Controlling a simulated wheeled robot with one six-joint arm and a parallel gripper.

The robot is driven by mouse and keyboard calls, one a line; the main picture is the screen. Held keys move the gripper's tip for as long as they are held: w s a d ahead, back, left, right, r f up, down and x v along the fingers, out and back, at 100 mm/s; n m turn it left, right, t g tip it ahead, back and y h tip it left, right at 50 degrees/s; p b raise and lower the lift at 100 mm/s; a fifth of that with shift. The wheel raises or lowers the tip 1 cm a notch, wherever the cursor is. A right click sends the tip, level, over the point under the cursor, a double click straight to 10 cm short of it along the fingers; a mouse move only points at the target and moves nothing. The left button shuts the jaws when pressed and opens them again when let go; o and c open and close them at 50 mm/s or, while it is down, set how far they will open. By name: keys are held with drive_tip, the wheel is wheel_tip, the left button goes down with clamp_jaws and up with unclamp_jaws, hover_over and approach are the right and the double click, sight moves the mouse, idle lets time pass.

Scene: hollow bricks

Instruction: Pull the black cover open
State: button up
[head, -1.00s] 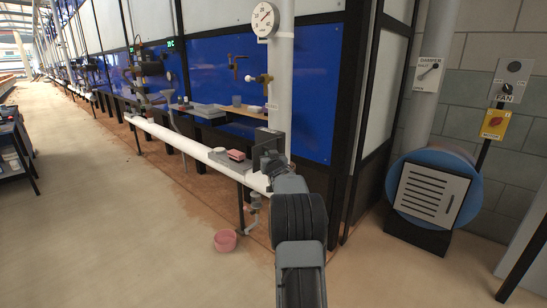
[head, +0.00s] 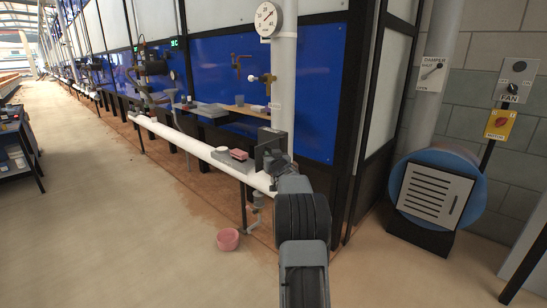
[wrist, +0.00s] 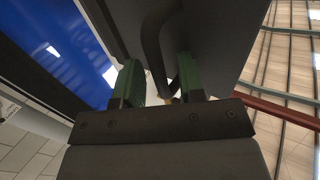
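The black cover (head: 272,140) is a dark upright plate beside the white pipe, at the near end of the long white horizontal tube in the head view. In the wrist view the dark cover (wrist: 222,40) fills the top, with a curved black handle (wrist: 153,45) on it. My gripper (head: 272,167) is right at the cover. In the wrist view my gripper (wrist: 160,85) has its two green-padded fingers apart, with the handle between them. My arm hides part of the cover in the head view.
A pink bowl (head: 228,239) is on the floor below. A blue fan housing (head: 437,190) stands right.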

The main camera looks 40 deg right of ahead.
drive_tip(key=p+v, duration=0.1)
drive_tip(key=v, duration=1.2)
drive_tip(key=shift+s+a+p, duration=0.2)
drive_tip(key=shift+s+p, duration=0.15)
drive_tip(key=s+a+r+n+g+y+p, duration=0.1)
drive_tip(key=s+a+r+g+y+p, duration=0.15)
drive_tip(key=a+r+p, duration=0.65)
drive_tip(key=s+a+r+g+y+p, duration=0.1)
drive_tip(key=a+r+g+p, duration=0.2)
drive_tip(key=a+r+p, duration=0.5)
drive_tip(key=s+a+r+n+g+y+p, duration=0.2)
drive_tip(key=s+a+g+p, duration=0.1)
drive_tip(key=s+a+p, duration=0.4)
drive_tip(key=s+a+r+n+g+y+p, duration=0.2)
drive_tip(key=s+a+r+g+p, duration=0.1)
drive_tip(key=s+a+p, duration=0.4)
drive_tip(key=s+a+g, duration=0.1)
drive_tip(key=s+a, duration=0.2)
drive_tip(key=a, duration=0.1)
drive_tip(key=shift+s+a+r+p, duration=0.25)
drive_tip(key=shift+a+p, duration=0.1)
